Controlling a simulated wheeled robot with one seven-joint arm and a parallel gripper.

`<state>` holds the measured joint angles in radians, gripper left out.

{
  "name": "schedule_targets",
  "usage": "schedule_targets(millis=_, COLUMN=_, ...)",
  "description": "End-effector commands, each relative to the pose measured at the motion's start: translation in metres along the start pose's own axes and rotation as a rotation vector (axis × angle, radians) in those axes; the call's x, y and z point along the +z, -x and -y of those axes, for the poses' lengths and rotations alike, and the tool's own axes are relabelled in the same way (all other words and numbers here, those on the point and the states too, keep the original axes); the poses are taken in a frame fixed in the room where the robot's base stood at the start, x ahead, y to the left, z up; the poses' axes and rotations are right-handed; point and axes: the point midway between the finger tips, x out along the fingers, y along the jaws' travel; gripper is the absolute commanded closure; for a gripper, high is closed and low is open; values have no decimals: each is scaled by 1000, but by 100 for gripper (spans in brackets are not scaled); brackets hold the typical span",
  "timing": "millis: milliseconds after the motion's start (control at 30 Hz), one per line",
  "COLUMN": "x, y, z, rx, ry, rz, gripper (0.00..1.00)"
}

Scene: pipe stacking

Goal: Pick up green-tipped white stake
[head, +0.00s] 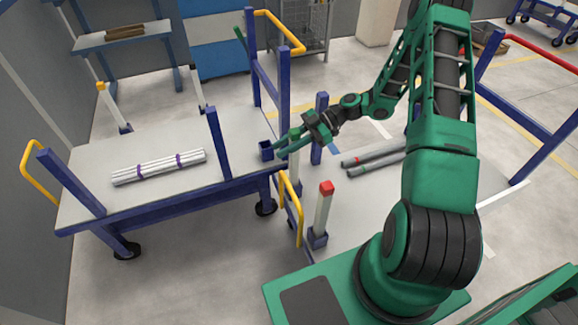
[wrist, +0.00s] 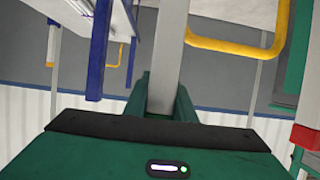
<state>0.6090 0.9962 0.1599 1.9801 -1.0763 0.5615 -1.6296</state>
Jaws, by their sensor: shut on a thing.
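My gripper (head: 285,147) is at the right end of the left cart, its green fingers shut on a pale stake. In the wrist view the stake (wrist: 171,55) runs upward from between the green fingers (wrist: 160,105). In the head view a short pale length of the stake (head: 294,168) shows just below the fingers, above a blue socket. I cannot tell whether its foot is still in that socket. Its tip is not distinguishable; the green fingers cover that part in the head view.
A red-tipped stake (head: 325,208) stands close by at the front right. An open blue socket (head: 266,151) sits on the left cart beside the fingers. White pipes (head: 158,166) lie on that cart, grey pipes (head: 375,156) on the right one. Blue posts and a yellow handle (head: 291,208) are near.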

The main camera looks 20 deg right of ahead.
Motion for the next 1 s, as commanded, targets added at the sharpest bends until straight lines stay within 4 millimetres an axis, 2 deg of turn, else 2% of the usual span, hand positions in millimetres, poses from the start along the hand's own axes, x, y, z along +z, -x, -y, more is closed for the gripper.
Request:
schedule_targets(millis=167, x=-3, y=1, z=0, rx=0, ry=2, rz=0, gripper=100)
schedule_targets(millis=267, x=-12, y=5, z=0, rx=1, ry=3, rz=1, gripper=100)
schedule_targets(millis=600, x=-68, y=29, z=0, rx=2, ry=4, rz=2, gripper=100)
schedule_targets(millis=1000, x=-107, y=45, z=0, rx=1, ry=1, rz=0, gripper=100)
